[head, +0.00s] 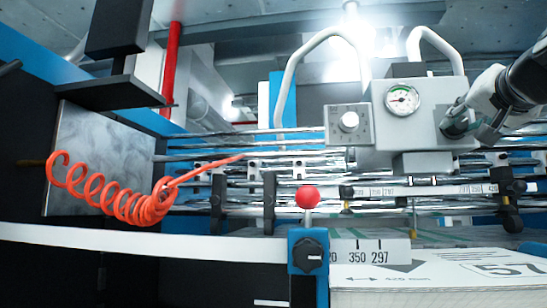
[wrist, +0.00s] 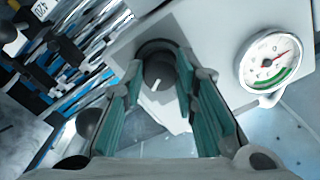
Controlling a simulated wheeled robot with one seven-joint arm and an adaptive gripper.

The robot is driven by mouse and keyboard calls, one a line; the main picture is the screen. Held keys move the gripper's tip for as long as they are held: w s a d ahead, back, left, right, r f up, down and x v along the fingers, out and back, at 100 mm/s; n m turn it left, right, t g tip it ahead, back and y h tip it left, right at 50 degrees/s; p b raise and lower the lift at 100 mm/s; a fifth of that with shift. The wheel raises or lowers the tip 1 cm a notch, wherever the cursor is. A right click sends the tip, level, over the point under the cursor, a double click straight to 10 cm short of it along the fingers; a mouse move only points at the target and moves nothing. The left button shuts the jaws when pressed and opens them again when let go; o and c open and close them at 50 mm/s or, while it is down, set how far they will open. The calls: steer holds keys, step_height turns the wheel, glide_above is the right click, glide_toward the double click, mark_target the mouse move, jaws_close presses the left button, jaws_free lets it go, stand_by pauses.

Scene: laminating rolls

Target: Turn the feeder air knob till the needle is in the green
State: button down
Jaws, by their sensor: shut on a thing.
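My gripper (wrist: 157,75) is shut on the dark round feeder air knob (wrist: 158,68), with a green-padded finger on either side. A pale mark shows on the knob's face. In the head view my gripper (head: 470,122) is at the right side of the grey box, and it partly hides the knob. The round white gauge (head: 402,99) sits on the same box, left of my gripper. In the wrist view the gauge (wrist: 269,61) shows a red needle pointing to the upper right, apart from the green band along the lower right of the dial.
A second knob on a grey panel (head: 349,121) is left of the gauge. Pale curved tubes (head: 300,70) rise behind. Below are metal bars, a red ball-topped lever (head: 307,196) and a paper stack (head: 440,275). An orange coiled hose (head: 120,200) hangs at left.

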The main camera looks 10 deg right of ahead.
steer(key=m+p, duration=0.1)
steer(key=m, duration=0.2)
steer(key=shift+r+m, duration=0.1)
steer(key=shift+m, duration=0.3)
steer(key=m+p, duration=0.2)
steer(key=m, duration=0.1)
steer(key=shift+m, duration=0.3)
steer(key=m+p, duration=0.2)
steer(key=m, duration=0.2)
steer(key=shift+m+p, duration=0.85)
steer(key=shift+m, duration=1.05)
steer(key=c, duration=1.3)
jaws_free()
